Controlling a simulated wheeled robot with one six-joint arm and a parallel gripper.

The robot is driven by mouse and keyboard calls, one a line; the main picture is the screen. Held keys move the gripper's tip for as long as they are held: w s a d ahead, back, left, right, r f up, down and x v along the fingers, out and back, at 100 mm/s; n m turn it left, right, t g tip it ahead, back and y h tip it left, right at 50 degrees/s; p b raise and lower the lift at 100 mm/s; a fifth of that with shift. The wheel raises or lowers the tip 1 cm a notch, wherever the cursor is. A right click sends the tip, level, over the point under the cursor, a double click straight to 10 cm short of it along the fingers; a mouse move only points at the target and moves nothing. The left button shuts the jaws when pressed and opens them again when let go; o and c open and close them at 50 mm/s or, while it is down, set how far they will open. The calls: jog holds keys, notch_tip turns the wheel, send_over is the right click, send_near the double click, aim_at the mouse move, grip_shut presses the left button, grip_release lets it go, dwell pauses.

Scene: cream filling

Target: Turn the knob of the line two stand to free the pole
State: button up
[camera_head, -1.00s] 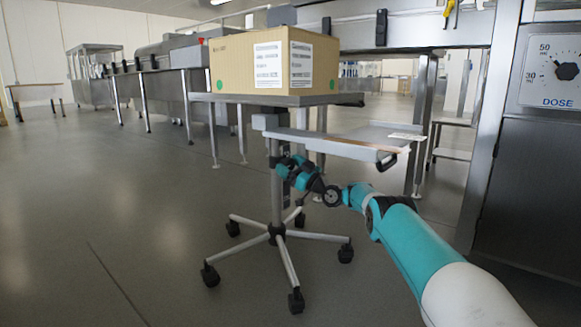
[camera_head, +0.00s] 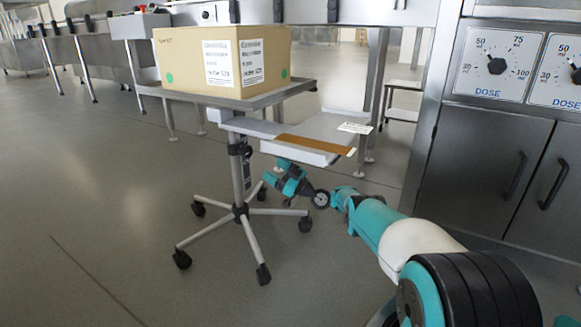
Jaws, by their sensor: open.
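The stand (camera_head: 240,185) has an upright grey pole on a wheeled star base, left of centre. A black collar (camera_head: 240,149) sits on the pole below the top, with a small dark part on its right side that looks like the knob (camera_head: 249,153). My gripper (camera_head: 270,176), small in view at the end of my teal arm, is open and empty. It is just right of the pole, a little lower than the collar, and appears apart from it. Its fingers are hard to make out.
A grey tray (camera_head: 325,130) juts right above my gripper. Steel cabinets (camera_head: 485,160) with dose dials stand at right. A steel line runs behind. Floor at left is clear.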

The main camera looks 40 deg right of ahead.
jog(key=v, duration=0.5)
jog(key=shift+s+d+f+p, duration=0.15)
jog(key=shift+s+f+p, duration=0.05)
jog(key=shift+s+p, duration=0.2)
